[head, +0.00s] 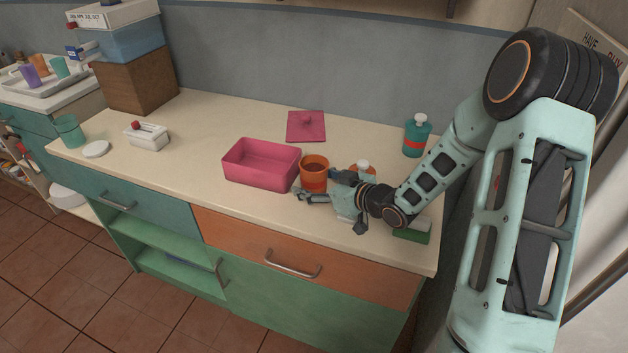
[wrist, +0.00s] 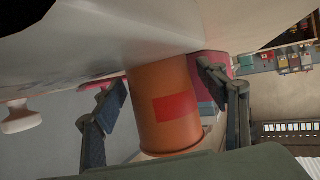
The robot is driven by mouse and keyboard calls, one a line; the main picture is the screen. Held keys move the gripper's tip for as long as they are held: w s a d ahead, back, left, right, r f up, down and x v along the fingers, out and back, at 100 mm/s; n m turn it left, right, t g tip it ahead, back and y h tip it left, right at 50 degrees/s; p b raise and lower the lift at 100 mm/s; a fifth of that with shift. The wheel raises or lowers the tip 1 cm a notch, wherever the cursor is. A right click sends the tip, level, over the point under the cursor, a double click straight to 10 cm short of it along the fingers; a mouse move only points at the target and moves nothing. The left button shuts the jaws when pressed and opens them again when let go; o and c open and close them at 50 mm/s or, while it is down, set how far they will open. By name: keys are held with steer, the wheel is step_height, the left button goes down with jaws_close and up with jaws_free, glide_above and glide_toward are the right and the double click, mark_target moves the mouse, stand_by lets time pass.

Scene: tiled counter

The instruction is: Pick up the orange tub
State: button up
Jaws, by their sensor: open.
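The orange tub (head: 314,175) stands upright on the counter, touching or close to the right end of the pink bin. In the wrist view the orange tub (wrist: 165,105), with a red patch on its side, shows between the two fingers. My gripper (head: 318,196) is at the near right side of the tub in the head view. My gripper (wrist: 165,100) is open, with one finger on each side of the tub and a gap showing on the left side. Whether the right finger touches the tub I cannot tell.
The pink bin (head: 258,170) is left of the tub, and its pink lid (head: 306,126) lies behind. An orange-and-white bottle (head: 363,167) is partly hidden behind my gripper. A teal bottle (head: 416,136) stands at the back right; a green sponge (head: 412,236) lies at the front right.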

steer(key=c, duration=1.4)
steer(key=shift+r, duration=0.1)
steer(key=shift+r, duration=0.45)
step_height(320, 180, up, 2)
steer(key=shift+r+p, duration=0.15)
steer(key=shift+p, duration=0.25)
steer(key=s+a+r+p, duration=0.1)
steer(key=s+a+r, duration=0.8)
steer(key=s, duration=0.1)
steer(key=shift+s+r, duration=0.3)
steer(key=shift+s, duration=0.1)
